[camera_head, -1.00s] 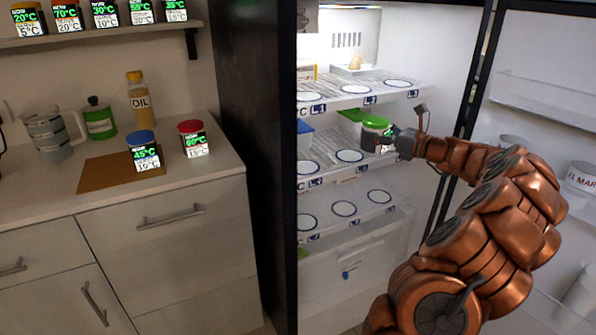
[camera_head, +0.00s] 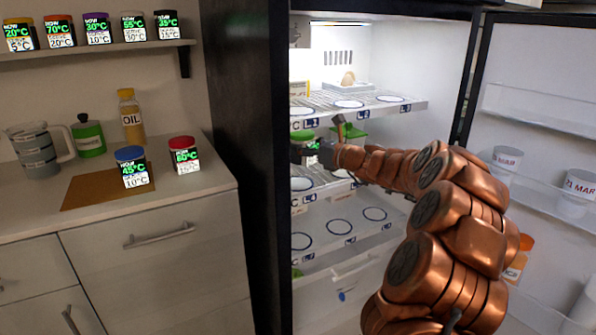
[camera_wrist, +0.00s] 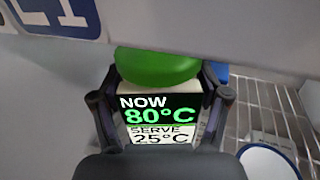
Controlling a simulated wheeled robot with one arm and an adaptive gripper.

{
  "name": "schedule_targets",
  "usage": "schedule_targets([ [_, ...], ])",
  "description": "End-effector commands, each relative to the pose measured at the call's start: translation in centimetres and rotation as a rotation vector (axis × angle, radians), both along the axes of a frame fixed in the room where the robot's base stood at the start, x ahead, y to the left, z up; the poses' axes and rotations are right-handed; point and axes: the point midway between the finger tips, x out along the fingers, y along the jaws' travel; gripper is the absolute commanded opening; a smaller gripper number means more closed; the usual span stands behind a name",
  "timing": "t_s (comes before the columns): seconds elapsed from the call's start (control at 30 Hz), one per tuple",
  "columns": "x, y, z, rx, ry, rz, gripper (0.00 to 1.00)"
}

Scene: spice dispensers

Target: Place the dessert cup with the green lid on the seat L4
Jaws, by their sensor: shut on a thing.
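The dessert cup with the green lid (camera_wrist: 158,66) is between the two fingers of my gripper (camera_wrist: 160,112) in the wrist view. Its label reads NOW 80°C, SERVE 25°C. In the head view my gripper (camera_head: 308,152) is inside the fridge, between the top and middle shelves at their left part. The cup is mostly hidden there; a bit of green lid (camera_head: 305,135) shows above the gripper. The middle shelf carries ringed white seats; one ring (camera_head: 302,184) shows below my gripper.
A green item (camera_head: 352,131) stands behind my arm. The upper shelf (camera_head: 412,107) with L1 and L2 labels is close above. The wrist view shows a blue item (camera_wrist: 221,72), a wire rack (camera_wrist: 265,108) and a ringed seat (camera_wrist: 268,162). The lower shelf's seats (camera_head: 340,227) are empty.

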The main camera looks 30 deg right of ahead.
Motion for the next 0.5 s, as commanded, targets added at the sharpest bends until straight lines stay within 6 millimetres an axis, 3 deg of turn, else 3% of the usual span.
schedule_targets([
  [0.07, 0.9, 1.3, -0.3, 0.001, 0.000, 0.004, 0.22],
  [0.13, 0.7, 0.8, -1.8, 0.004, 0.001, -0.001, 0.22],
  [0.37, 0.7, 0.8, -3.3, 0.000, -0.001, -0.001, 0.22],
  [0.5, 0.6, 0.7, -5.2, 0.000, 0.000, -0.003, 0.22],
])
